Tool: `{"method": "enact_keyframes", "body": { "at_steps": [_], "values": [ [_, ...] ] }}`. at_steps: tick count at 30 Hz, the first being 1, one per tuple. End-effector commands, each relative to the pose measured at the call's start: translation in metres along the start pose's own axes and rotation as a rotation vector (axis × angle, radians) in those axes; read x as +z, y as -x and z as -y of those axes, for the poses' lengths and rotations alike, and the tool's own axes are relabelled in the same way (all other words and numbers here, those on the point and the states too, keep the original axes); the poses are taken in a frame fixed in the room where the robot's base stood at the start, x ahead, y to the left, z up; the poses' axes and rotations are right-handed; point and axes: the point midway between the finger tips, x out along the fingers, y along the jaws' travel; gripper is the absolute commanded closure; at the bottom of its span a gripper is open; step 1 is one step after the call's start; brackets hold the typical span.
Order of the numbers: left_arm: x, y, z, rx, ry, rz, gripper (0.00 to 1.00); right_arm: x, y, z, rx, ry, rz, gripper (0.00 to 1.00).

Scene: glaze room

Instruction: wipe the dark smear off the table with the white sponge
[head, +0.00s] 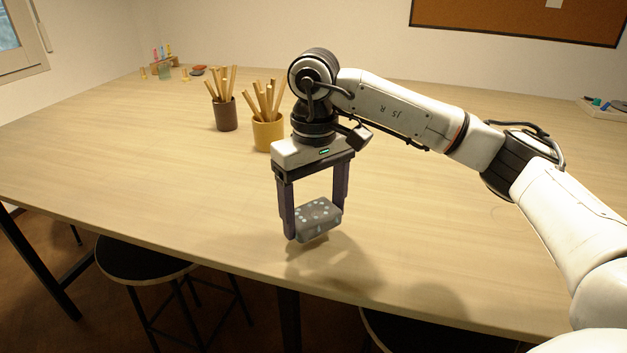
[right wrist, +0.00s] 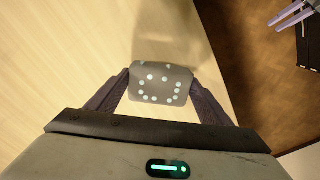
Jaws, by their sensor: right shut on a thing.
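My right gripper (head: 315,218) points down over the front part of the pale wooden table (head: 180,190). It is shut on a grey block with pale bluish dots (head: 320,216), one finger on each side. The block also shows between the fingers in the right wrist view (right wrist: 160,84). It seems to hang a little above the table, with a soft shadow below it. It looks grey, not white, and I see no white sponge elsewhere. I make out no distinct dark smear; only shadows show on the wood.
A brown cup (head: 226,116) and a yellow cup (head: 267,134), both holding wooden sticks, stand behind the gripper. Small items (head: 165,65) sit at the far left corner, and a pale tray (head: 603,110) at the far right. Stools (head: 140,262) stand below the front edge. The table's left part is clear.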

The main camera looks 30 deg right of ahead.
Motion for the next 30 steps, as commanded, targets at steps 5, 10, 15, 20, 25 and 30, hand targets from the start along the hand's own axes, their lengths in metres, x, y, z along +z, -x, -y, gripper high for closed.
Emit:
{"method": "enact_keyframes", "body": {
  "at_steps": [5, 10, 15, 20, 25, 30],
  "values": [
    [-0.008, 0.009, 0.002, -0.005, 0.002, 0.000, 0.69, 0.001, 0.021, -0.003, -0.001, -0.005, -0.002, 0.51],
    [-0.015, 0.017, 0.001, -0.005, 0.002, -0.001, 0.69, 0.003, 0.036, -0.005, -0.001, -0.010, -0.003, 0.51],
    [-0.022, 0.023, 0.000, -0.005, 0.001, -0.001, 0.69, 0.004, 0.050, -0.007, -0.001, -0.014, -0.002, 0.51],
    [-0.024, 0.023, 0.000, -0.004, -0.001, -0.003, 0.69, 0.005, 0.053, -0.008, 0.000, -0.016, -0.001, 0.51],
    [-0.026, 0.022, 0.000, -0.004, -0.002, -0.007, 0.69, 0.005, 0.052, -0.008, 0.000, -0.016, -0.002, 0.51],
    [-0.026, 0.022, 0.000, -0.003, -0.003, -0.007, 0.69, 0.005, 0.052, -0.008, 0.000, -0.016, -0.002, 0.51]
  ]
}}
